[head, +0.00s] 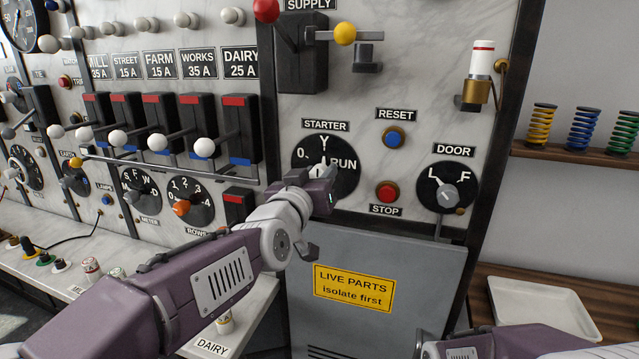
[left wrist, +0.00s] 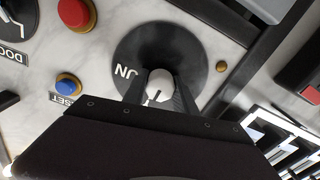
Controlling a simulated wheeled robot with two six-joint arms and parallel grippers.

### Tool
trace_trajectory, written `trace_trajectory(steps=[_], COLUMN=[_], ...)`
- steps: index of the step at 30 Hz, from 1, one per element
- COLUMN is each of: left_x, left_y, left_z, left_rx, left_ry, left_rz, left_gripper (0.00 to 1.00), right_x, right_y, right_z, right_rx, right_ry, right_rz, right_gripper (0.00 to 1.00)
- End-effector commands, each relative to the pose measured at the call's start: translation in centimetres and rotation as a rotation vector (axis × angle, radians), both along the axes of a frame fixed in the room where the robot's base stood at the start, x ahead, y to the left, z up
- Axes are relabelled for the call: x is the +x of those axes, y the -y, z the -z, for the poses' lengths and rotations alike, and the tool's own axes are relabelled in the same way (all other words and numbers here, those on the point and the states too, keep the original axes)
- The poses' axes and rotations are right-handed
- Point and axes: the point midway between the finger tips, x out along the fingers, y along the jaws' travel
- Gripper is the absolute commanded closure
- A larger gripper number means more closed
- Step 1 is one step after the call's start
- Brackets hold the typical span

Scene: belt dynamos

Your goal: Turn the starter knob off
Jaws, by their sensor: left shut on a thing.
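The starter dial (head: 308,150) is a black disc on the marble panel, lettered 0, Y and RUN under a STARTER label. Its white knob (left wrist: 159,84) stands at the middle of the disc and sits between the two dark fingers in the left wrist view. The dark line on the knob seems to face the Y side. My left gripper (head: 320,178) is shut on this knob; its purple body covers the lower part of the dial in the head view. My right gripper is out of view; only part of that arm shows at the lower right.
The red STOP button (head: 387,192), blue RESET button (head: 393,137) and DOOR knob (head: 447,194) are right of the dial. Left are the orange ROWS knob (head: 182,208) and several white-knobbed levers. A grey door (head: 375,255) with a yellow warning sign lies below.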

Motion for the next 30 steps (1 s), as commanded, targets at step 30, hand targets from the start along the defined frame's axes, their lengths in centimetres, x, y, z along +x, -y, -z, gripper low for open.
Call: trace_trajectory(steps=[30], left_x=[0.0], left_y=[-0.1], left_z=[0.3], left_rx=[-0.868], left_ry=[-0.286], left_rz=[-0.001], left_gripper=[1.00], right_x=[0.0], right_y=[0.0], right_z=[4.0], right_rx=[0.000], right_ry=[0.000], right_rz=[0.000], right_gripper=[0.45])
